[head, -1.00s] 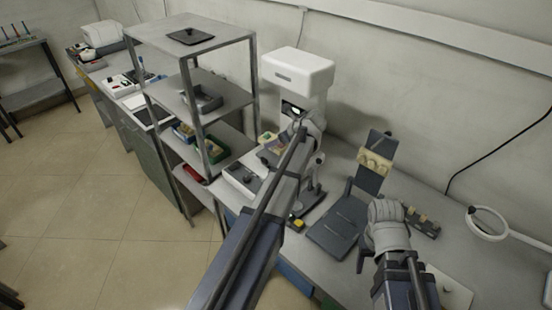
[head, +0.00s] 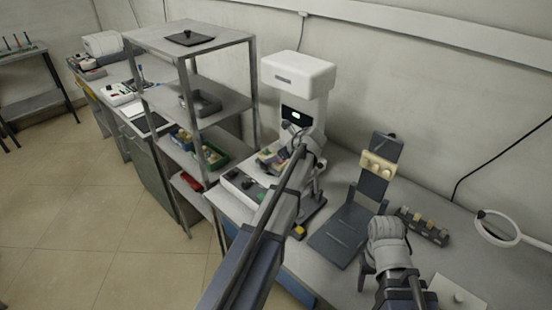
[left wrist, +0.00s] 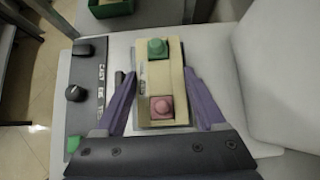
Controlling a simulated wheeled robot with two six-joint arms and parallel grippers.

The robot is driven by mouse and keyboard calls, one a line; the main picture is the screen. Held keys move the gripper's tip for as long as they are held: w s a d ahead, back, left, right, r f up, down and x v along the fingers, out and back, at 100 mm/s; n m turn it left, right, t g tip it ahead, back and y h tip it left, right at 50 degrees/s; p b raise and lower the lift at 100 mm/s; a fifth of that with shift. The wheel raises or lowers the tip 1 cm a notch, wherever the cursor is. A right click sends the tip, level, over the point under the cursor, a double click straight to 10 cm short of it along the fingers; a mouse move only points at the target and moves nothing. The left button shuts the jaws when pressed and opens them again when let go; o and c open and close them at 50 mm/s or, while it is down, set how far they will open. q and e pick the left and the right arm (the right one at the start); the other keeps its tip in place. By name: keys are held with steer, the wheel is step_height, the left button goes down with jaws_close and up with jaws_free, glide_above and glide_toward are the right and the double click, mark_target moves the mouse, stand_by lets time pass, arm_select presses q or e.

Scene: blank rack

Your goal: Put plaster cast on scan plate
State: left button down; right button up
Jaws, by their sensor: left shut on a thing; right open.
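In the left wrist view a tan block (left wrist: 160,82) with a green knob and a pink knob sits between the purple fingers of my left gripper (left wrist: 158,76), which is shut on it. A pale plate lies beneath; I cannot tell whether the block touches it. In the head view my left gripper (head: 300,140) is in front of the white scanner-like machine (head: 298,75). A cream, bumpy piece that looks like a plaster cast (head: 378,166) is on a dark upright stand (head: 372,187). My right gripper (head: 384,240) is open near this stand. I cannot identify the scan plate surely.
A metal shelf rack (head: 190,65) stands left of the machine, with a green bin (head: 214,155) on it. A control box with dark knobs (left wrist: 82,90) is beside the block. A dark rack of small pieces (head: 424,226) and a ring magnifier (head: 498,228) lie at right.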

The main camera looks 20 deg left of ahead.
arm_select(q)
steer(key=shift+f, duration=0.25)
arm_select(e)
steer(key=shift+f, duration=0.25)
arm_select(q)
steer(key=shift+c, duration=1.2)
jaws_free()
steer(key=shift+r, duration=0.1)
arm_select(e)
steer(key=shift+r, duration=0.1)
arm_select(q)
steer(key=shift+r, duration=0.2)
arm_select(e)
steer(key=shift+r, duration=0.2)
arm_select(q)
steer(key=p+v, duration=0.8)
steer(key=v, duration=0.4)
steer(key=shift+p, duration=0.35)
arm_select(e)
step_height(320, 180, up, 8)
steer(key=shift+r, duration=0.2)
